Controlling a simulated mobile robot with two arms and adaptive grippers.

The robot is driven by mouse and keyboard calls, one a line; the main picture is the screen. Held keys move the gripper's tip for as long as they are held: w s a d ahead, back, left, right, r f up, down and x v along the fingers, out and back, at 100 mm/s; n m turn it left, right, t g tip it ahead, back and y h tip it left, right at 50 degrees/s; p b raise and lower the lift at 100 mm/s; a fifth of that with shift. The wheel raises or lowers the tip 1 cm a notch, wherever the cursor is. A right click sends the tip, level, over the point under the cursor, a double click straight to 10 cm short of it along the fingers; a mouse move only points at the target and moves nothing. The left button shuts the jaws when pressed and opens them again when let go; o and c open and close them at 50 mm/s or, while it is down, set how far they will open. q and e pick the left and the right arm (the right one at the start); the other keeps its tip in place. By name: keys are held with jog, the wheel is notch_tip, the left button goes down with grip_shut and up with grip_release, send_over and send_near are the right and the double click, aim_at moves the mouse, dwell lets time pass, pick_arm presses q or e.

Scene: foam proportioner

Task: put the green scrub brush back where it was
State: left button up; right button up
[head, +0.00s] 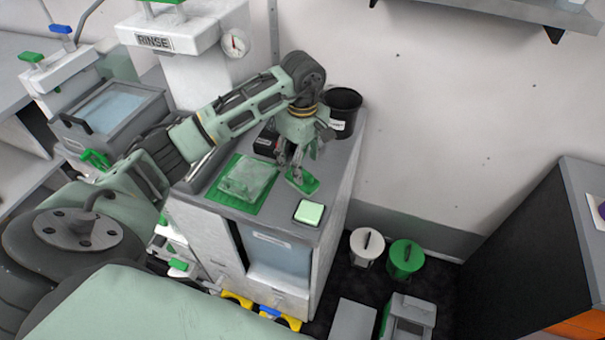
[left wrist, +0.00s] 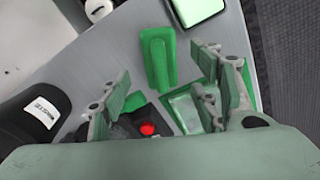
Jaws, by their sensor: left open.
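The green scrub brush (head: 302,181) lies on the grey counter top, to the right of a green mat. It also shows in the left wrist view (left wrist: 158,58), flat on the counter, beyond the open fingers. My left gripper (head: 290,166) reaches down close to the brush in the head view. The brush appears apart from the fingers; the exact height gap is hard to tell. My right gripper is not in view.
A clear-wrapped pack (head: 247,178) lies on the green mat (head: 225,199). A pale green pad (head: 309,212) sits near the counter's front edge. A black waste bin (head: 343,108) and a black box with a red button (left wrist: 148,129) stand near the gripper.

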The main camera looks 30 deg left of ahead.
pick_arm(q)
notch_tip(320, 180, up, 7)
jog(key=b, duration=0.1)
jog(key=shift+f, duration=0.15)
dwell(0.5)
